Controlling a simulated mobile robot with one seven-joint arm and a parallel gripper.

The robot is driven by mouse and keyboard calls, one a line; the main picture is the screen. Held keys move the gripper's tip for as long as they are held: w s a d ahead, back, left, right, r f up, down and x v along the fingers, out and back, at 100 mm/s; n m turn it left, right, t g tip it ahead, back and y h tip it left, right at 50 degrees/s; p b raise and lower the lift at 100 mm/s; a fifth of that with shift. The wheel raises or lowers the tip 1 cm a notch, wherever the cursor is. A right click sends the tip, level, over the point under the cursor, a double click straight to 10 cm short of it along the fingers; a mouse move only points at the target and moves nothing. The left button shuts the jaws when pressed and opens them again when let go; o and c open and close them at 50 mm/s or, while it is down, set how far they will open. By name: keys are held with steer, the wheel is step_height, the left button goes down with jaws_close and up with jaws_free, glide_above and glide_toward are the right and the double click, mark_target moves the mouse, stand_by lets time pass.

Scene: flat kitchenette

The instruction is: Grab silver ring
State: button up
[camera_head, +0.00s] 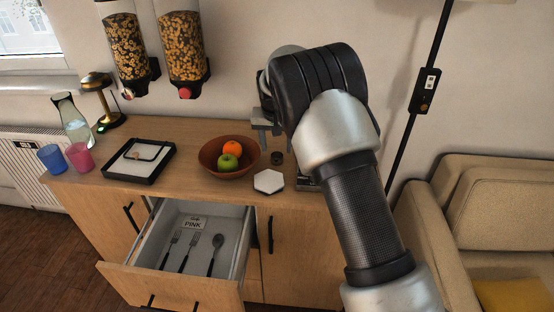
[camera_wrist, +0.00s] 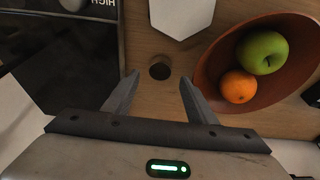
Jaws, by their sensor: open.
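A small dark grey round piece (camera_head: 277,158) stands on the wooden counter, right of the fruit bowl. It also shows in the wrist view (camera_wrist: 160,71), near the gap between my fingertips. It may be the silver ring; its colour looks dark, and I cannot tell whether it is hollow. My gripper (camera_head: 275,142) is open and empty above the counter, fingers pointing down. In the wrist view my gripper (camera_wrist: 159,80) has one finger on either side of the round piece's line, and the piece appears apart from both. No other clear silver ring shows.
A brown bowl (camera_head: 212,168) with an orange and a green apple is close beside. A white hexagonal piece (camera_head: 268,181) lies in front. A black appliance marked HIGH (camera_wrist: 60,65) is on the other side. An open cutlery drawer (camera_head: 170,285) juts out below.

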mark_target(277, 153)
steer(key=x, duration=0.4)
steer(key=shift+f, duration=0.35)
steer(key=shift+s+r, duration=0.1)
steer(key=c, duration=1.1)
